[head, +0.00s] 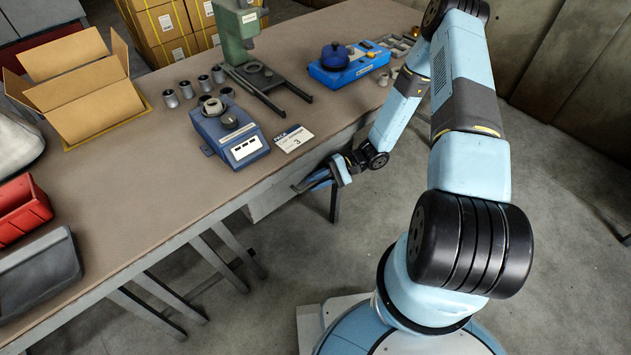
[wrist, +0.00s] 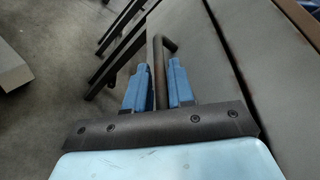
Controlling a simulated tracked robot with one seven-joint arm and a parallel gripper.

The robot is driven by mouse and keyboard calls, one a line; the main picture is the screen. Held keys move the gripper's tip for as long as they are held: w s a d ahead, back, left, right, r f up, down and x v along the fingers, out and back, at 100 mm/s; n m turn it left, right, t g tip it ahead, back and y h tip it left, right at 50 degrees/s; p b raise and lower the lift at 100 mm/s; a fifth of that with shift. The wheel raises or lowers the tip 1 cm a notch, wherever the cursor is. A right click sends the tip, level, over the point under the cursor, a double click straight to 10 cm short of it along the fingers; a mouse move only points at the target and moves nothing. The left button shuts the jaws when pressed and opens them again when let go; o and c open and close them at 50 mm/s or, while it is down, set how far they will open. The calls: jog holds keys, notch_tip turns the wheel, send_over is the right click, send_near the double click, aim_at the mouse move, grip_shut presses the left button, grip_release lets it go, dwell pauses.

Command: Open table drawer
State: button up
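The work table (head: 175,140) runs from the lower left to the upper middle in the head view. A pale drawer unit (head: 268,198) hangs under its front edge, partly hidden by the tabletop and my gripper. My gripper (head: 316,181) is low beside the table's front edge, at this unit. In the wrist view, a dark bent bar handle (wrist: 159,62) runs between the two blue fingers of my gripper (wrist: 160,88). The fingers are close together with the bar filling most of the gap, so they look shut on it. The handle's far end bends toward the grey front panel (wrist: 205,65).
On the table are an open cardboard box (head: 85,90), a blue device (head: 230,135), a green press (head: 238,30), a blue scale with a pot (head: 345,65) and a red bin (head: 20,208). Table legs (head: 215,260) stand below. The floor (head: 560,240) at right is clear.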

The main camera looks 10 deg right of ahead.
jog(key=shift+c, duration=0.3)
grip_shut()
